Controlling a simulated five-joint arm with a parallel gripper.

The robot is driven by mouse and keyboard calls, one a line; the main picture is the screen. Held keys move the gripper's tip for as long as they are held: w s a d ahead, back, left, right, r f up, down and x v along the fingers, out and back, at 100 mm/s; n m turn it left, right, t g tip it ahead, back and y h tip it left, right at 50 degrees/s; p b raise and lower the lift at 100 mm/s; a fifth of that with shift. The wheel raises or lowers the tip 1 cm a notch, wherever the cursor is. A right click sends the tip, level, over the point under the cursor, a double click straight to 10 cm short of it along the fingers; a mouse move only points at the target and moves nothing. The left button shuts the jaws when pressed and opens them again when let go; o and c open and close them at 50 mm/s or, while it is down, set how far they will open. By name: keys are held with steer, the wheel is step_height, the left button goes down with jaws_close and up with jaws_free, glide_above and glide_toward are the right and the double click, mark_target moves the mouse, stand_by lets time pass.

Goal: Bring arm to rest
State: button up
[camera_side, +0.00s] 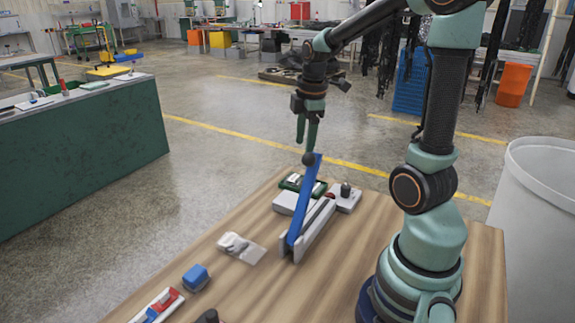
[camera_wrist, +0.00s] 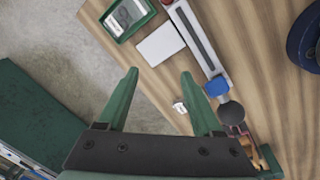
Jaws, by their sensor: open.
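My gripper (camera_side: 306,143) is above the wooden table, fingers pointing down. In the wrist view its two green fingers (camera_wrist: 160,72) are spread apart with nothing between them. A blue lever (camera_side: 304,200) rises at a tilt from a grey slotted base (camera_side: 313,232), with a dark ball (camera_side: 308,158) at its top, close by my fingertips. In the wrist view the ball (camera_wrist: 231,112) and the blue lever (camera_wrist: 217,86) lie right of the right finger, outside the gap. Whether the finger touches the ball cannot be told.
A green-framed tray (camera_wrist: 128,17) and a grey block (camera_wrist: 160,44) lie near the base. A blue block (camera_side: 196,277) and a red-and-blue part (camera_side: 160,305) sit at the table's front left. A large white bin (camera_side: 535,215) stands at the right.

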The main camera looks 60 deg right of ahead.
steer(key=s+a+r+m+t, duration=0.1)
steer(key=a+m, duration=0.3)
steer(key=a, duration=0.5)
steer(key=s+a+r+m+t+y, duration=0.1)
steer(key=s+a+r+m+t, duration=0.1)
steer(key=a, duration=0.7)
step_height(320, 180, up, 2)
steer(key=m+t, duration=0.1)
steer(key=m, duration=0.2)
steer(key=shift+a+m, duration=0.2)
steer(key=shift+m, duration=0.1)
steer(key=shift+r, duration=0.1)
